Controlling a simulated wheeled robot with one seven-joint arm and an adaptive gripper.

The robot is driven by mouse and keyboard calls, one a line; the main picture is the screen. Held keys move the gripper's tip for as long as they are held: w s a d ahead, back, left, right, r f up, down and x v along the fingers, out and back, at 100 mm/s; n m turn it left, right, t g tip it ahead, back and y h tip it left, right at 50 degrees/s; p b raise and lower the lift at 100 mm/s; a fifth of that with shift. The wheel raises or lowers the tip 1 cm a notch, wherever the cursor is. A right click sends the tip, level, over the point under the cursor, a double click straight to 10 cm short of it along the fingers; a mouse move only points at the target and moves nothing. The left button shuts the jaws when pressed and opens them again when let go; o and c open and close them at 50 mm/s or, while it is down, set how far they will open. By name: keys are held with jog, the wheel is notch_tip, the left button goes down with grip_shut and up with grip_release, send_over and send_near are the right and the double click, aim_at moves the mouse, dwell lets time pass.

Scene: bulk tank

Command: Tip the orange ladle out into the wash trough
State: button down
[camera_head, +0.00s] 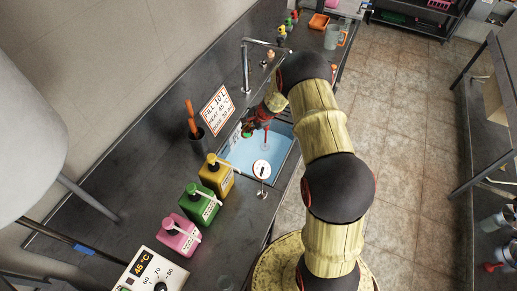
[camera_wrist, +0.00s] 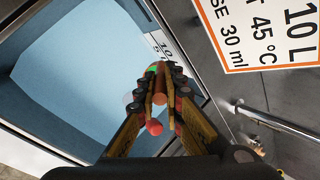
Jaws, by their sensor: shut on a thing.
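The wash trough (camera_head: 237,152) is a sunken basin with pale blue water, set in the dark counter; it also fills the left of the wrist view (camera_wrist: 80,75). My gripper (camera_head: 256,123) is over the far part of the trough. In the wrist view my gripper (camera_wrist: 159,88) is closed around a thin orange-brown piece (camera_wrist: 159,99), which I take to be the orange ladle's handle. The ladle's bowl is hidden or too small to make out, so I cannot tell its tilt or contents. A reddish streak shows below the gripper against the water.
A tall tap (camera_head: 245,65) stands behind the trough. A sign (camera_head: 217,110) and a black cup with orange handles (camera_head: 197,139) are at its left.

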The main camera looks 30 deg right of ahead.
jog(key=shift+s+d+r, duration=0.1)
jog(key=shift+r, duration=0.15)
jog(key=b, duration=0.2)
jog(key=shift+s+f+b, duration=0.2)
jog(key=shift+s+b, duration=0.05)
jog(key=shift+b, duration=0.05)
jog(key=shift+s+d+r+t+b, duration=0.1)
jog(key=shift+s+d+t+b, duration=0.1)
jog(key=shift+t+b, duration=0.3)
jog(key=s+b, duration=0.1)
jog(key=b, duration=0.4)
jog(key=shift+s+d+t+y, duration=0.1)
jog(key=shift+d+t+y, duration=0.05)
jog(key=shift+t+y, duration=0.2)
jog(key=b, duration=0.3)
jog(key=s+t+b, duration=0.1)
jog(key=b, duration=0.2)
jog(key=s+d+t+y+b, duration=0.1)
jog(key=b, duration=0.2)
jog(key=shift+f, duration=0.25)
jog(key=shift+s+d+f+t+y+b, duration=0.2)
jog(key=shift+s+t+b, duration=0.3)
jog(key=shift+b, duration=1.35)
jog(key=shift+s+d+f+t+y+b, duration=0.1)
jog(key=shift+s+f+t+y+b, duration=0.35)
jog(key=shift+b, duration=1.4)
